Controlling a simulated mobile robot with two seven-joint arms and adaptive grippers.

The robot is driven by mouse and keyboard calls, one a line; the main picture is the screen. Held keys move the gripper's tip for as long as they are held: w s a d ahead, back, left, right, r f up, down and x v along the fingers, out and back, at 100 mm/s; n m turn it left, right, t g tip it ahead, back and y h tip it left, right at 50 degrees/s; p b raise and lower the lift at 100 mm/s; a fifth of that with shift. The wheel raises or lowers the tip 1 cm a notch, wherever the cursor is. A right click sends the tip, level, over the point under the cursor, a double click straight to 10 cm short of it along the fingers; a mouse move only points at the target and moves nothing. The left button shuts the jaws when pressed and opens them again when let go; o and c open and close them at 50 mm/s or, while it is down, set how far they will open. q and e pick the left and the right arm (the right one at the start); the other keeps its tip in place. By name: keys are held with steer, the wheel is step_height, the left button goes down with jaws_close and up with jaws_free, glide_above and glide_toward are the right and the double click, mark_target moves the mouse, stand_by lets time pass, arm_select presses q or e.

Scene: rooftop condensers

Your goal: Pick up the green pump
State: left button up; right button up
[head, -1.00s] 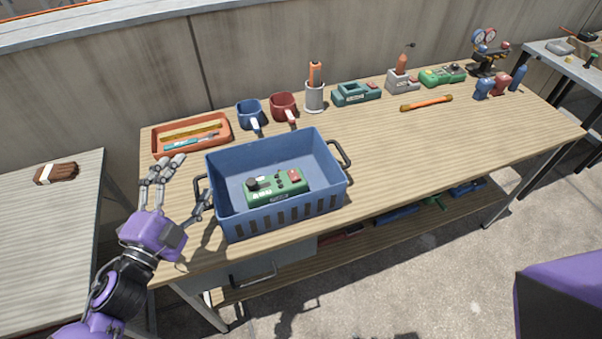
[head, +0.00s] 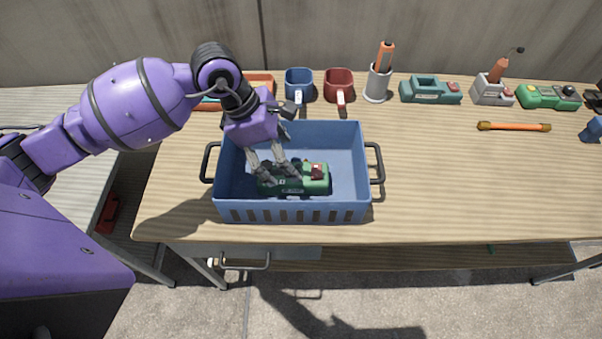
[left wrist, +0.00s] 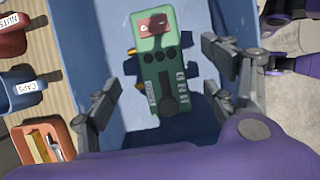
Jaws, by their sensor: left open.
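A green boxy device with a red block and dark knobs, taken as the green pump (head: 312,186), lies in the blue crate (head: 350,208). In the left wrist view the pump (left wrist: 160,70) sits between the two fingers, with a visible gap on each side. My left gripper (head: 277,180) is open and reaches down into the crate over the pump's left part, hiding some of it. It also shows in the left wrist view (left wrist: 163,98), its fingers apart. My right gripper is not in view.
The crate has dark side handles. A teal device (head: 430,90), another green device (head: 548,97) and an orange rod (head: 514,127) lie right.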

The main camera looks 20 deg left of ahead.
mark_target(307, 186)
arm_select(q)
steer(key=x, duration=0.7)
steer(key=shift+a+f+p, duration=0.2)
steer(key=shift+p, duration=0.2)
steer(key=shift+c, duration=0.6)
steer(key=c, duration=1.7)
